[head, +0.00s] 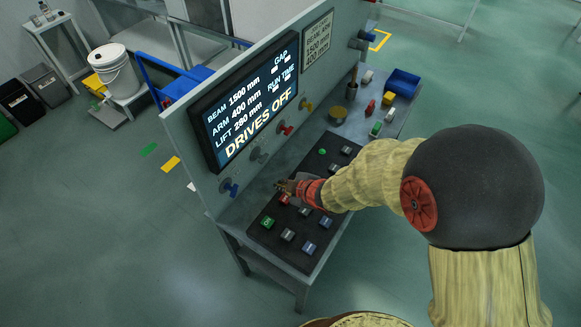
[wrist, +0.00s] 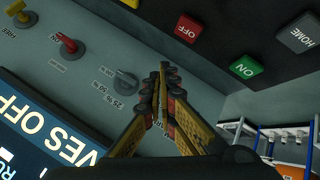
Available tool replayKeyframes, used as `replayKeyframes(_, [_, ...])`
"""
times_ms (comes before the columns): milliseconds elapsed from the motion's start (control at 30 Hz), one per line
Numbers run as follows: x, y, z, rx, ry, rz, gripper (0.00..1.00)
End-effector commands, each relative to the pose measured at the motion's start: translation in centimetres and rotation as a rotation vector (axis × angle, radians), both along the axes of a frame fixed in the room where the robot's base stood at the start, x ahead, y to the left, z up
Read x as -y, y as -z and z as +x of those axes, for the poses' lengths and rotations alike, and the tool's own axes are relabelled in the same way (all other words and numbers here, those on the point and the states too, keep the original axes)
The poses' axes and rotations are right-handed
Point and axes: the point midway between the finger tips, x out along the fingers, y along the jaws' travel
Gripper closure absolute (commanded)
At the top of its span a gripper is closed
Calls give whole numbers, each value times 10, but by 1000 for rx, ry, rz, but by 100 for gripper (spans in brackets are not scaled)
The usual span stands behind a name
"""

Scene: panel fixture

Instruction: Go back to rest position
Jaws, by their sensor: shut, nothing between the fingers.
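My gripper (head: 281,185) is at the panel fixture, above the far-left part of the black button board (head: 322,205), near the upright panel. In the wrist view its fingers (wrist: 163,70) are together with nothing between them. The red OFF button (wrist: 188,27) and green ON button (wrist: 246,66) lie to the right of the fingertips there, and a grey HOME button (wrist: 299,33) is farther right. A grey knob (wrist: 126,83) on the panel is just left of the fingers. In the head view my arm covers part of the board.
The screen (head: 245,100) reads "DRIVES OFF". Blue (head: 229,188), red (head: 285,129) and yellow (head: 306,104) knobs stick out from the panel. A blue bin (head: 403,84) and small coloured parts lie at the desk's far end.

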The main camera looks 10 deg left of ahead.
Motion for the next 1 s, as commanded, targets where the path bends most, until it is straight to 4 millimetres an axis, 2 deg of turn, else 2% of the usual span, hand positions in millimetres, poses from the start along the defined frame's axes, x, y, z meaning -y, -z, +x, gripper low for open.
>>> replayKeyframes(267, [4, 3, -1, -19, 20, -7, 100])
replayKeyframes(367, [25, 20, -5, -83, 96, -62, 100])
replayKeyframes(433, [53, 38, -17, -166, 195, -128, 100])
replayKeyframes(500, [86, 41, -30, -249, 324, -194, 100])
replayKeyframes(567, [114, 28, -39, -307, 452, -230, 100])
replayKeyframes(667, [164, -9, -59, -399, 683, -254, 100])
replayKeyframes(700, [183, -28, -70, -437, 777, -250, 100])
replayKeyframes(800, [223, -75, -102, -526, 992, -208, 100])
replayKeyframes(900, [250, -118, -139, -604, 1161, -134, 100])
replayKeyframes(1000, [268, -157, -172, -656, 1286, -32, 100])
